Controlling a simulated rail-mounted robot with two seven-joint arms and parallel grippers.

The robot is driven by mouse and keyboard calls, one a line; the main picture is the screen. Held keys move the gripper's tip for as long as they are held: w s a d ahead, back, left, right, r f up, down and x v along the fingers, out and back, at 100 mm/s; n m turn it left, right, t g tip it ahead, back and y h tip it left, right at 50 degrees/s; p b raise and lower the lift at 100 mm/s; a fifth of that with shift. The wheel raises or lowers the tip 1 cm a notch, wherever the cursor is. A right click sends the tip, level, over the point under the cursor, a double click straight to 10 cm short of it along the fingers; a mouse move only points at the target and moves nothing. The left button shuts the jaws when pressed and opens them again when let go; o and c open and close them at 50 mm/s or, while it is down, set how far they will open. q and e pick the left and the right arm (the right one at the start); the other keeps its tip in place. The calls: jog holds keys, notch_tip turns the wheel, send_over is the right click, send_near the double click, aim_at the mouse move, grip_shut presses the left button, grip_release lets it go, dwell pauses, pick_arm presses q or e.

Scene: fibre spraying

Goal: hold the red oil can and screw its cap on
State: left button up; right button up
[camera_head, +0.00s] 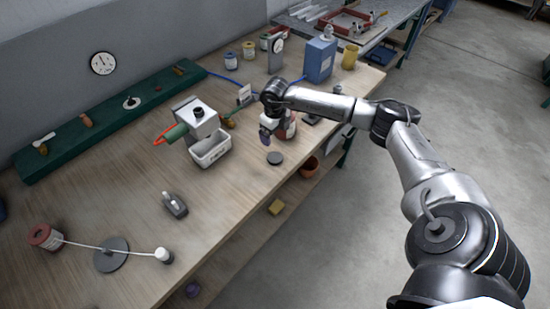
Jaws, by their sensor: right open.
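A red can with a pale label (289,130), which looks like the oil can, stands near the table's front edge, partly hidden by my right wrist. My right gripper (267,134) points down just to the left of the can and is open. I cannot tell whether its fingers touch the can. The top of the can is hidden, so I cannot see whether a cap is on it. A flat dark disc (275,158) lies on the table below the gripper; I cannot tell whether it is the cap. My left gripper is out of view.
A white machine with a green cylinder (196,125) stands left of the gripper. A blue canister (320,60) and a yellow cup (350,57) stand at the back. A reel and cord (110,254) lie front left. The wooden table (110,185) has clear room at left.

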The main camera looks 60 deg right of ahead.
send_over(275, 157)
jog(key=f, duration=0.8)
jog(key=shift+s+a+f, duration=0.15)
jog(key=shift+a+f, duration=0.05)
jog(key=shift+f, duration=0.1)
jog(key=shift+d+f, duration=0.15)
jog(key=shift+f, duration=2.4)
jog(key=c, duration=1)
jog(key=shift+r, duration=0.1)
